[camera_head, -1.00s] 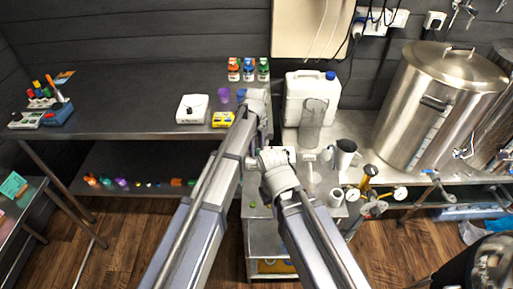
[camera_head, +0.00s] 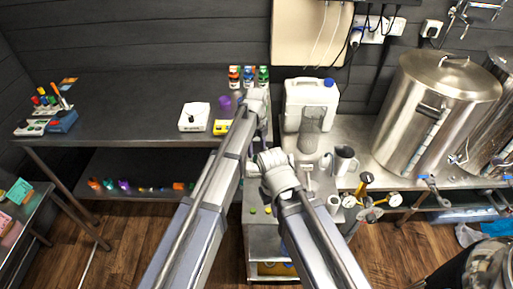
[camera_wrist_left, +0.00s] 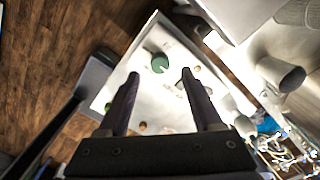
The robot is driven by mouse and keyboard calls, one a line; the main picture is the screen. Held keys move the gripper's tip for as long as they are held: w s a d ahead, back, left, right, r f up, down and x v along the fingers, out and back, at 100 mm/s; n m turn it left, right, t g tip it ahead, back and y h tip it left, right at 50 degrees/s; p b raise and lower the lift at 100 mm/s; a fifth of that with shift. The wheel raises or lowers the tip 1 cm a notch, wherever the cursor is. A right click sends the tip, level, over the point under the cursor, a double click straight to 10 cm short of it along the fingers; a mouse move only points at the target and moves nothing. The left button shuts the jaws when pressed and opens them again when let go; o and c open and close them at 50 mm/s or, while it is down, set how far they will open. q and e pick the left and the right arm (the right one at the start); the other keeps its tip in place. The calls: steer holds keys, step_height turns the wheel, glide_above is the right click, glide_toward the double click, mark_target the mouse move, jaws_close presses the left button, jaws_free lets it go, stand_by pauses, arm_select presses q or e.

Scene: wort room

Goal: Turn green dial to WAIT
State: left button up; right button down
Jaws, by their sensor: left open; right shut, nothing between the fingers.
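A round green piece (camera_wrist_left: 160,63) shows on a pale surface (camera_wrist_left: 110,92) in the left wrist view, just beyond and between my left fingertips; I cannot tell if it is the green dial, and no WAIT mark is readable. In the head view, small green-yellow spots (camera_head: 252,211) lie on the low cart (camera_head: 262,228). My left gripper (camera_wrist_left: 160,75) is open and empty; in the head view it is at the upper arm end (camera_head: 258,97), fingers unclear. My right gripper (camera_head: 274,160) is shut and empty, lower down over the cart side.
A white box with a black knob (camera_head: 194,117) and a yellow box (camera_head: 222,127) stand on the dark table (camera_head: 130,110). Several bottles (camera_head: 248,77) stand behind. A white jug (camera_head: 310,100), a mug (camera_head: 345,160) and a steel kettle (camera_head: 435,110) are to the right.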

mark_target(256, 157)
arm_select(q)
step_height(256, 157, up, 3)
steer(key=shift+r+p, duration=0.2)
steer(key=shift+p, duration=0.95)
arm_select(e)
step_height(256, 157, up, 3)
steer(key=shift+r, duration=0.15)
arm_select(q)
steer(key=shift+f, duration=0.1)
steer(key=s+a+n, duration=0.9)
steer(key=s+n, duration=0.2)
steer(key=n, duration=0.3)
steer(key=s+a+n, duration=0.8)
steer(key=s+n, duration=0.2)
steer(key=n, duration=0.3)
steer(key=s+d+m+y, duration=0.1)
steer(key=s+d+m, duration=0.2)
steer(key=d, duration=0.8)
steer(key=s, duration=0.2)
steer(key=shift+s+m, duration=0.3)
steer(key=shift+m, duration=0.1)
steer(key=shift+d, duration=0.1)
